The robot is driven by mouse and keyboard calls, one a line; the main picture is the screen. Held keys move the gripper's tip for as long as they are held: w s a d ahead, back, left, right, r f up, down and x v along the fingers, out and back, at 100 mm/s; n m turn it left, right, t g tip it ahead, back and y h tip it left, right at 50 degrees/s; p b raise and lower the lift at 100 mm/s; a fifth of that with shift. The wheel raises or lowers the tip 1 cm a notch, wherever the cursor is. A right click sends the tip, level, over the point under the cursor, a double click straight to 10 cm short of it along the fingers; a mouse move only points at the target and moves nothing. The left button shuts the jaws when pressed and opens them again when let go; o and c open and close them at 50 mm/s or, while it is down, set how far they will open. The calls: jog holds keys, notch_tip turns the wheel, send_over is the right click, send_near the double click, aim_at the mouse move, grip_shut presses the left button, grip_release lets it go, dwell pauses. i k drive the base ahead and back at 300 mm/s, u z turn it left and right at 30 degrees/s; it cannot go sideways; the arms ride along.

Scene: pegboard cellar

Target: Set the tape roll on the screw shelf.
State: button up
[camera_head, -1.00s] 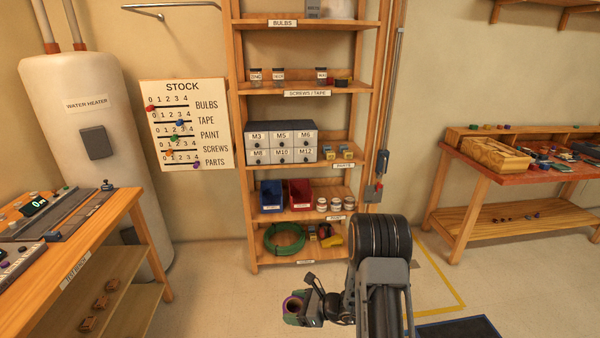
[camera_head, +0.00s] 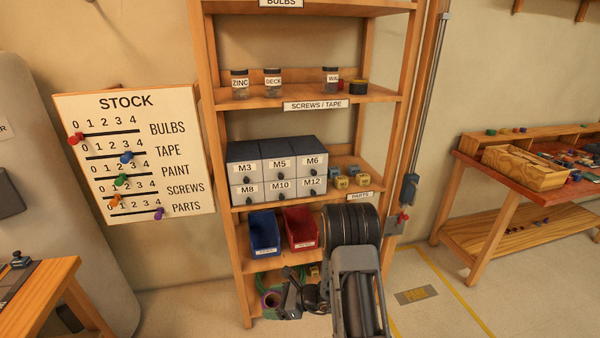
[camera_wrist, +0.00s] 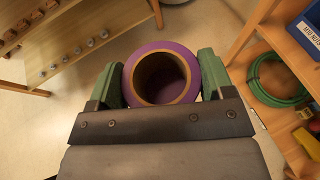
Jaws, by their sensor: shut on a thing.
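The tape roll is a purple ring with a brown core; in the wrist view the tape roll (camera_wrist: 191,68) sits between the two green fingers of my gripper (camera_wrist: 161,75), which is shut on its sides. In the head view my gripper (camera_head: 272,304) and the roll are low, in front of the rack's bottom shelf. The screw shelf (camera_head: 300,97), labelled SCREWS / TAPE, is well above them. It bears jars marked ZINC (camera_head: 239,84) and DECK (camera_head: 272,83), a third jar (camera_head: 331,79), and a black-and-yellow roll (camera_head: 358,88) at the right, with something red behind.
Bare shelf lies between the DECK jar and the third jar. Below are a drawer cabinet (camera_head: 278,171), a blue bin (camera_head: 264,232) and a red bin (camera_head: 300,229). A stock board (camera_head: 135,155) hangs left of the rack. A bench (camera_head: 500,165) stands right.

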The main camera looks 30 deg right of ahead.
aim_at(378, 91)
jog(key=z, duration=0.55)
jog(key=i, duration=0.2)
jog(key=z, duration=0.2)
